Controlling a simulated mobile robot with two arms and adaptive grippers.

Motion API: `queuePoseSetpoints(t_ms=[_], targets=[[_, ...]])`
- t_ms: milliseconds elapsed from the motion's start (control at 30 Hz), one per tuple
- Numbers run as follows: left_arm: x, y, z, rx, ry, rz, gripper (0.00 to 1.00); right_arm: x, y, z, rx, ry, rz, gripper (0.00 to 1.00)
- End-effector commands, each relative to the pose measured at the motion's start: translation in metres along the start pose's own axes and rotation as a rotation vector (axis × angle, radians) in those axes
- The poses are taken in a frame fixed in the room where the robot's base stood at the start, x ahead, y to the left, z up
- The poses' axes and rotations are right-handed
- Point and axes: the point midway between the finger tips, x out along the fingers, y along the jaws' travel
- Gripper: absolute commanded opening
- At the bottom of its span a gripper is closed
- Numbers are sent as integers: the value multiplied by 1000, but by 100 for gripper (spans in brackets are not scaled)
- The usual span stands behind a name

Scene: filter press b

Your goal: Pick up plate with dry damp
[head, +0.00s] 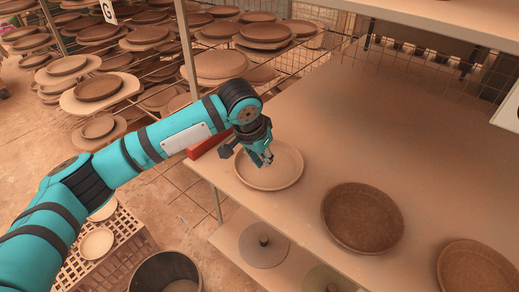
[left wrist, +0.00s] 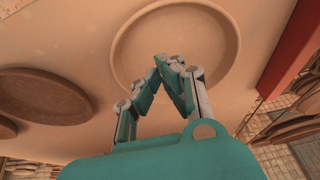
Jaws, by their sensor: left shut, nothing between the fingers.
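A pale, light-tan plate (head: 284,168) lies on the table near its left edge in the head view. My left gripper (head: 267,160) is over this plate, with its fingers shut and nothing held. In the left wrist view the pale plate (left wrist: 205,45) lies beyond the shut fingertips (left wrist: 168,60); whether they touch it I cannot tell. A darker brown plate (head: 362,218) lies to the right on the table, and it also shows in the left wrist view (left wrist: 45,95). Another brown plate (head: 475,268) is at the lower right. My right gripper is not in view.
The table (head: 340,120) is clear behind the plates. A red block (head: 208,140) sits at its left edge. Racks of stacked brown plates (head: 150,60) stand behind at left. A slatted crate (head: 110,260) and a dark bin (head: 165,272) stand below on the floor.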

Motion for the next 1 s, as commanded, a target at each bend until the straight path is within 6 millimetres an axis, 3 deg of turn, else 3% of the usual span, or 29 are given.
queuePoseSetpoints(t_ms=[200,500,1000], targets=[[42,0,0,0,-1,0,0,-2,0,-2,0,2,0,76],[29,0,34,2,2,-1,0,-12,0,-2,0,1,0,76],[25,0,40,1,1,1,0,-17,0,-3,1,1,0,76]])
